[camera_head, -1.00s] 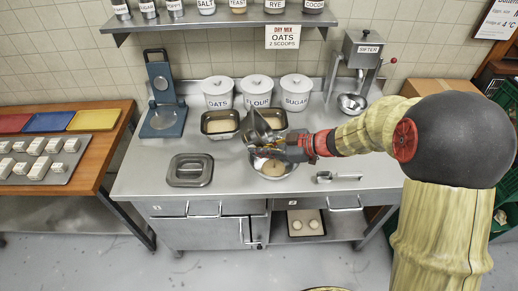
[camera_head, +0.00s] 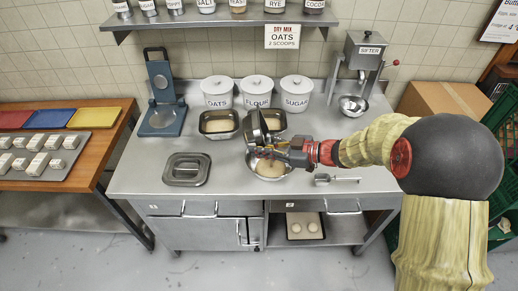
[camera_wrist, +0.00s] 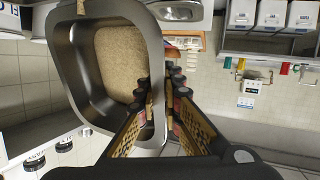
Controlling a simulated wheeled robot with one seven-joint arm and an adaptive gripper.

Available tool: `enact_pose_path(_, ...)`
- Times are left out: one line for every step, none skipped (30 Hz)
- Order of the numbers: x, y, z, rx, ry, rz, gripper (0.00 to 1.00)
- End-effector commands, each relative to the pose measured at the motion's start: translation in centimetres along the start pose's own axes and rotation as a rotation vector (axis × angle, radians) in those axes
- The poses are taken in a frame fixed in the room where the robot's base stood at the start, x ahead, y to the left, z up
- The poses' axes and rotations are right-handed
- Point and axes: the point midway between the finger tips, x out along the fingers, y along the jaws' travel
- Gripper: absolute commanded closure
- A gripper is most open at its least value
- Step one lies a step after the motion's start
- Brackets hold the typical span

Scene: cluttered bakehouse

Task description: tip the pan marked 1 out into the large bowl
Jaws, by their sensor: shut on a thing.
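My gripper (camera_head: 282,153) is shut on the rim of a dark metal pan (camera_head: 259,127), tilted steeply on edge above the large bowl. The wrist view shows my fingers (camera_wrist: 158,100) on the wall of the pan (camera_wrist: 62,108), with beige grainy contents (camera_wrist: 118,62) inside. No number is readable on the pan. The large bowl (camera_head: 288,172) stands on the steel counter just below, with pale contents partly visible; my gripper and the pan hide its back part.
Two pans with pale contents, a left one (camera_head: 203,131) and a right one (camera_head: 282,122), sit behind. Canisters and a sifter (camera_head: 362,62) line the back.

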Motion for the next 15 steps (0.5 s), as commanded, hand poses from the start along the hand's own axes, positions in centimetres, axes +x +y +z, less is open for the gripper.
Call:
enact_pose_path(0.0,0.1,-0.1,-0.002,0.001,0.001,1.00)
enact_pose_path(0.0,0.1,-0.1,-0.002,0.001,0.001,1.00)
enact_pose_path(0.0,0.1,-0.1,-0.002,0.001,0.001,1.00)
enact_pose_path(0.0,0.1,-0.1,-0.002,0.001,0.001,1.00)
enact_pose_path(0.0,0.1,-0.1,-0.002,0.001,0.001,1.00)
enact_pose_path(0.0,0.1,-0.1,-0.002,0.002,0.001,1.00)
enact_pose_path(0.0,0.1,0.0,-0.001,0.003,0.001,1.00)
enact_pose_path(0.0,0.1,0.0,0.001,0.006,0.001,1.00)
enact_pose_path(0.0,0.1,0.2,0.004,0.012,0.002,1.00)
enact_pose_path(0.0,0.1,0.3,0.007,0.019,0.002,1.00)
enact_pose_path(0.0,0.1,0.4,0.011,0.028,0.002,1.00)
enact_pose_path(-0.1,0.1,0.6,0.018,0.042,0.001,1.00)
enact_pose_path(-0.1,0.2,0.7,0.022,0.053,0.002,1.00)
enact_pose_path(-0.1,0.1,0.8,0.029,0.066,0.001,1.00)
enact_pose_path(-0.2,0.2,1.0,0.036,0.082,0.001,1.00)
